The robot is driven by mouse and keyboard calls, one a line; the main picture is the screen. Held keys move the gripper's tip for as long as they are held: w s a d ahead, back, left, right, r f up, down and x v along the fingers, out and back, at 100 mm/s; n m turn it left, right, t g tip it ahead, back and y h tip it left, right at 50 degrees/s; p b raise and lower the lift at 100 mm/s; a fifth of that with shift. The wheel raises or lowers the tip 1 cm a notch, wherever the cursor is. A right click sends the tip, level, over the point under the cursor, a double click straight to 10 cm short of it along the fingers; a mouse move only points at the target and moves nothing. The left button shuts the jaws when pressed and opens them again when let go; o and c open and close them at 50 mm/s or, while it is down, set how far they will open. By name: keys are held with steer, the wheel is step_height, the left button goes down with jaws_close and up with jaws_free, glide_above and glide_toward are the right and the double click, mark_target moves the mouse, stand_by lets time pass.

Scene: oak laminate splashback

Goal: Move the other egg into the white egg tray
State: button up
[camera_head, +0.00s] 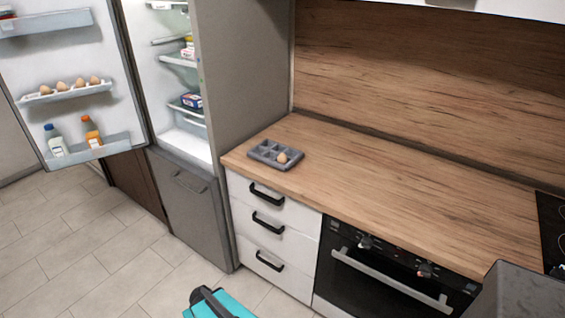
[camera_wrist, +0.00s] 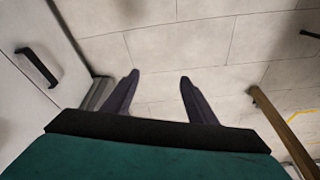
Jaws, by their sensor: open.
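One brown egg (camera_head: 282,158) sits in a compartment at the front right of a grey egg tray (camera_head: 262,161) on the wooden counter, near its left end. The other visible compartments of that tray look empty. The white egg tray (camera_head: 68,92) is on the middle shelf of the open fridge door and holds several brown eggs (camera_head: 61,86) in a row. My gripper (camera_wrist: 158,77) is open and empty in the wrist view, its two dark fingers apart above the tiled floor. It is away from both trays.
The fridge door (camera_head: 105,50) stands wide open at the left, with two bottles (camera_head: 56,141) on its lower shelf. White drawers (camera_head: 270,225) and an oven (camera_head: 385,270) are under the counter. The counter right of the grey tray is clear. A wooden post (camera_wrist: 285,130) shows in the wrist view.

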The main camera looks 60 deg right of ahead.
steer(key=w+d+r+m+t+h+p, duration=0.2)
steer(key=w+d+r+t+h, duration=0.1)
steer(key=d+r, duration=0.75)
steer(key=w+d+r+m+t+h+p, duration=0.1)
steer(key=w+d+r+m+t+h, duration=0.15)
steer(key=d+r, duration=0.75)
steer(key=s+d+r+m+h+p, duration=0.1)
steer(key=s+d+r+h, duration=0.2)
steer(key=d, duration=0.4)
steer(key=s+d+r+m+h+p, duration=0.1)
steer(key=s+d+r+h, duration=0.1)
steer(key=s+d+r, duration=0.3)
steer(key=s+d+r+m+h+p, duration=0.1)
steer(key=s+d+r+h, duration=0.2)
steer(key=d+r, duration=0.6)
steer(key=shift+s+d+r+m+h, duration=0.1)
steer(key=shift+s+d+m+h, duration=0.1)
steer(key=shift+s+d, duration=0.3)
steer(key=shift+s+d+r+m+h, duration=0.1)
steer(key=shift+s+d+h, duration=0.05)
steer(key=shift+d, duration=0.55)
steer(key=shift+w+d+f, duration=0.1)
steer(key=shift+d, duration=0.05)
